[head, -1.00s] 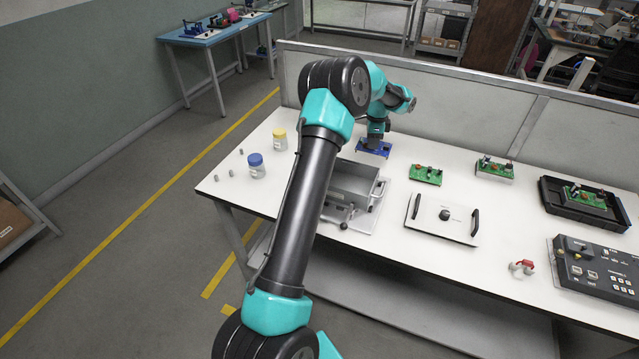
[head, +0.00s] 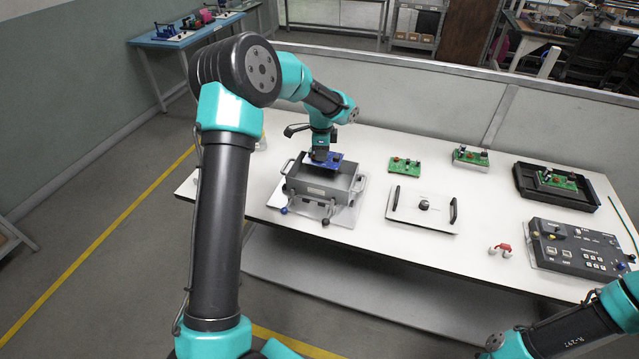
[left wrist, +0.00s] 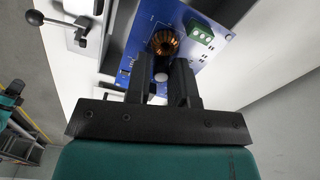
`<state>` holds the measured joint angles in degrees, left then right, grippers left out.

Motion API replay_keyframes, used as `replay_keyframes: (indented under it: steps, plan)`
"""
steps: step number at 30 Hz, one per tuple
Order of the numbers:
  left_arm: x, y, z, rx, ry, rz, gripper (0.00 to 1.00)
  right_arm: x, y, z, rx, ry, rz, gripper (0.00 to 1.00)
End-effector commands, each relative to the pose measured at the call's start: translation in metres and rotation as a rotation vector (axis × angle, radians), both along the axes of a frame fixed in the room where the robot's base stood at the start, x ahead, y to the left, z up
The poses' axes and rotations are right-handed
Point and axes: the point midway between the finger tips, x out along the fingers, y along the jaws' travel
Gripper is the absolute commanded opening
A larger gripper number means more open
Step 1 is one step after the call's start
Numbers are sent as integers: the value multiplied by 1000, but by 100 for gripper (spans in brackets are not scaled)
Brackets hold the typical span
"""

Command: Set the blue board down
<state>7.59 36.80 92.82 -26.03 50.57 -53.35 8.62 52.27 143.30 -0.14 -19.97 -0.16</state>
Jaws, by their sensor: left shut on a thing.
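The blue board (head: 333,160) hangs from my left gripper (head: 320,153) at the far edge of an open grey metal box (head: 318,187) in the head view. I cannot tell how high above the box or table it is. In the left wrist view the blue board (left wrist: 208,22) carries a copper coil (left wrist: 163,41) and a green terminal block (left wrist: 200,31). The two black fingers of my left gripper (left wrist: 160,78) are shut on the board, close to a pale round part; the exact contact is partly hidden. My right gripper is out of view.
A lever clamp (left wrist: 57,25) sits beside the box. A white plate with black handles (head: 411,221), green boards (head: 404,166) and (head: 471,157), a black tray (head: 529,194) and a control panel (head: 575,254) stand to the right. My right arm shows at lower right.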

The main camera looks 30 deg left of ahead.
Motion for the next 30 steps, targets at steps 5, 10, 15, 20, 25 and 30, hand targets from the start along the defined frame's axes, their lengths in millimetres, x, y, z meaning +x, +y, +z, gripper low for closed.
replay_keyframes:
  steps: [5,10,15,20,25,30]
  plan:
    - [0,0,-15,0,4,-1,0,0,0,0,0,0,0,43]
    - [0,0,-44,0,3,0,0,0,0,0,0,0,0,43]
    - [0,1,-62,0,1,0,0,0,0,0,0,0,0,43]
    - [0,0,-63,1,0,0,0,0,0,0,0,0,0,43]
    - [0,0,-64,0,1,0,0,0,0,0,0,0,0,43]
    - [0,0,-80,0,2,0,0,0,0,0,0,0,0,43]
